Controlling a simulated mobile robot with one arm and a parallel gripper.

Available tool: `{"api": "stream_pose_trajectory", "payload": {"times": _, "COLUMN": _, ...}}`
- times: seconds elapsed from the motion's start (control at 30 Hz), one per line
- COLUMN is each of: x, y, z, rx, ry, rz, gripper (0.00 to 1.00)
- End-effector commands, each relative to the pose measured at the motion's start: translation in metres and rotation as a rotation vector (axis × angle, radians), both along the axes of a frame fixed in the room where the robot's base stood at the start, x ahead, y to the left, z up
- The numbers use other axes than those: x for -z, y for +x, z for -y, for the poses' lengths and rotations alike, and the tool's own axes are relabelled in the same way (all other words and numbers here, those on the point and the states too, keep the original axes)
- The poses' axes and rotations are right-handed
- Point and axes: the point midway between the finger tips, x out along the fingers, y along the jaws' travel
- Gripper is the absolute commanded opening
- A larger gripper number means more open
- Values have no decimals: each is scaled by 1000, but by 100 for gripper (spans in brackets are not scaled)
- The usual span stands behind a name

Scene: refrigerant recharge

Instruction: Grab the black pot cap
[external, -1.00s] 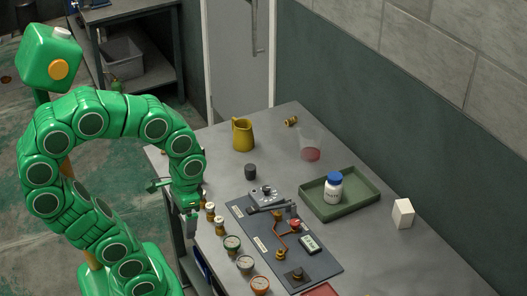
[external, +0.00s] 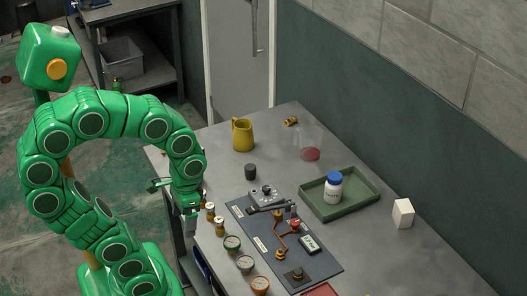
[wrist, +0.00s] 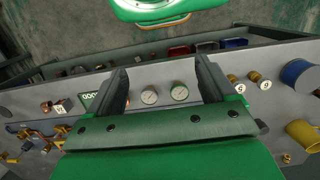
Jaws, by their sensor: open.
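A small dark cylinder (external: 250,172), which looks like the black pot cap, stands upright on the grey workbench (external: 195,140), in front of the yellow mug (external: 243,134). I cannot tell whether it is a loose cap or a whole pot. My gripper (external: 190,214) hangs at the bench's left edge, to the left of and nearer than the dark cylinder, and apart from it. In the wrist view, my gripper (wrist: 161,78) has its two fingers spread with nothing held. Two round gauges (wrist: 150,96) show between and beyond the fingers. I cannot make out the dark cylinder for sure there.
A dark panel (external: 322,262) with copper pipework lies right of my gripper. Small brass-coloured fittings (external: 219,225) and gauges (external: 232,243) line the front edge. A green tray (external: 362,197) holds a white bottle with a blue lid (external: 333,188). A white block (external: 403,213) stands right.

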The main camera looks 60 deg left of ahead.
Motion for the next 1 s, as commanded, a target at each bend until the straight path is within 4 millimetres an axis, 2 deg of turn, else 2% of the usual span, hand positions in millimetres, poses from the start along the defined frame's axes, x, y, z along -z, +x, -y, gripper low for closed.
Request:
{"api": "stream_pose_trajectory", "payload": {"times": 0.33, "x": -1, "y": 1, "z": 1, "rx": -2, "ry": -2, "rz": 0, "gripper": 74}}
{"api": "stream_pose_trajectory", "payload": {"times": 0.47, "x": -8, "y": 14, "z": 7, "rx": -23, "ry": -23, "rz": 6, "gripper": 74}}
{"api": "stream_pose_trajectory", "payload": {"times": 0.63, "x": -31, "y": 54, "z": 27, "rx": -84, "ry": -93, "rz": 29, "gripper": 74}}
{"api": "stream_pose_trajectory", "payload": {"times": 0.8, "x": -62, "y": 106, "z": 52, "rx": -151, "ry": -188, "rz": 60, "gripper": 74}}
{"api": "stream_pose_trajectory", "payload": {"times": 1.0, "x": -81, "y": 163, "z": 72, "rx": -257, "ry": -318, "rz": 66, "gripper": 74}}
